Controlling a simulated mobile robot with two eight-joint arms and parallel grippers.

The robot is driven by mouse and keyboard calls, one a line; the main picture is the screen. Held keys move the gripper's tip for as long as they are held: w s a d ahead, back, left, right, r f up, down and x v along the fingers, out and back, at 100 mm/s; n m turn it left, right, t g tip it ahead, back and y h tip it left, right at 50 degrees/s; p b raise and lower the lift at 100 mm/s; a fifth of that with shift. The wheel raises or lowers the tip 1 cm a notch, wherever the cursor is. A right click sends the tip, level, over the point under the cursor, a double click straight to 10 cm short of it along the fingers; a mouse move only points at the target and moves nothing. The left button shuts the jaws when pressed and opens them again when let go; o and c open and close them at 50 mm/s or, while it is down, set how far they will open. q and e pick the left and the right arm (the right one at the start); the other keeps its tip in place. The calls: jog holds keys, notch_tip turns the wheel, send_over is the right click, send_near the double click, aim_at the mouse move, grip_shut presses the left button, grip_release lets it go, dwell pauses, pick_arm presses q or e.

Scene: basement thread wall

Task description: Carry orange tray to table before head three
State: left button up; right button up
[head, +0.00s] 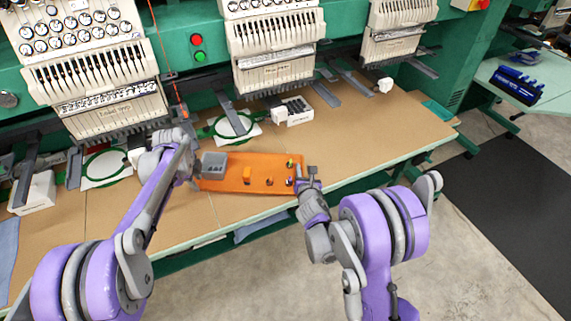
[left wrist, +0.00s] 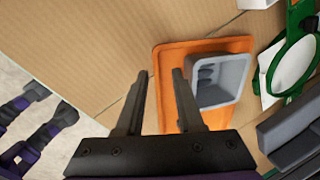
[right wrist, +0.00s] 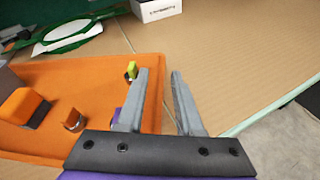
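The orange tray (head: 225,184) lies flat on the brown table in front of the embroidery heads. It holds a grey bin (head: 214,163) at its left end, an orange block (head: 247,175) and several small spool-like pieces (head: 270,181) towards the right. My left gripper (left wrist: 160,71) is open at the tray's left end, the tray's edge showing between its fingers. My right gripper (right wrist: 160,71) is open at the right end, with that edge between its fingers. I cannot tell whether any finger touches the tray. In the head view the left fingertips are hard to make out.
Embroidery heads (head: 272,50) overhang the table's back. Green hoops (head: 232,125) and a white box (head: 293,111) stand behind the tray. The table top (head: 380,130) is clear to the right. A side table (head: 530,80) with blue items stands at far right.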

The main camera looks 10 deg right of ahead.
jog(key=shift+s, duration=0.1)
pick_arm(q)
jog(key=v, duration=0.9)
jog(key=shift+r, duration=0.3)
pick_arm(e)
jog(key=v, duration=1.2)
pick_arm(q)
jog(key=shift+s, duration=0.15)
